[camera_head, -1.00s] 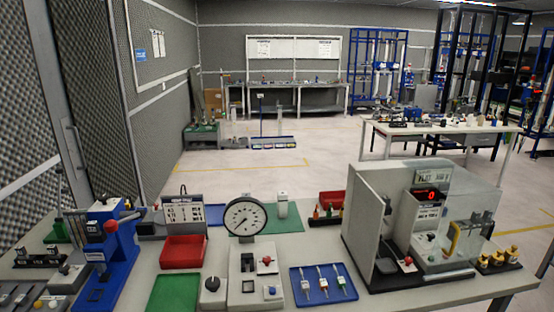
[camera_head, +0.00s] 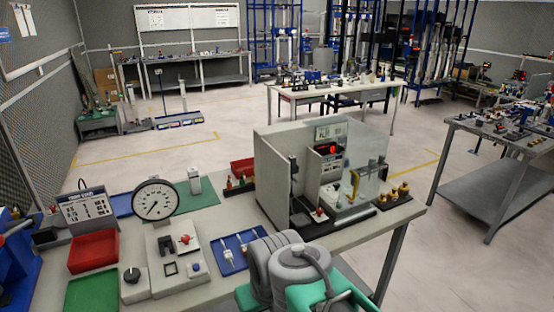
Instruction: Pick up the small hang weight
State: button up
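Several small brass weights (camera_head: 394,192) stand in a row on a dark base at the right end of the near bench, beside the balance case. I cannot tell which thing here is the small hang weight; these brass pieces are the nearest match, and their hooks are too small to make out. A grey and green part of my arm rises at the bottom middle, in front of the bench's front edge. Its fingertips do not show, so my gripper is out of view.
The grey balance case (camera_head: 282,160) with a clear front panel stands on the near bench (camera_head: 222,225). A blue tray (camera_head: 238,262), dial gauge (camera_head: 155,199) and red bin (camera_head: 94,251) are to its left. Open floor lies behind; another table (camera_head: 500,128) stands at right.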

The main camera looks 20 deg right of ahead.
aim_at(382, 200)
jog(key=z, duration=0.75)
jog(key=k, duration=0.25)
jog(key=z, duration=2.35)
jog(key=i, duration=1.85)
jog(key=u, duration=3.5)
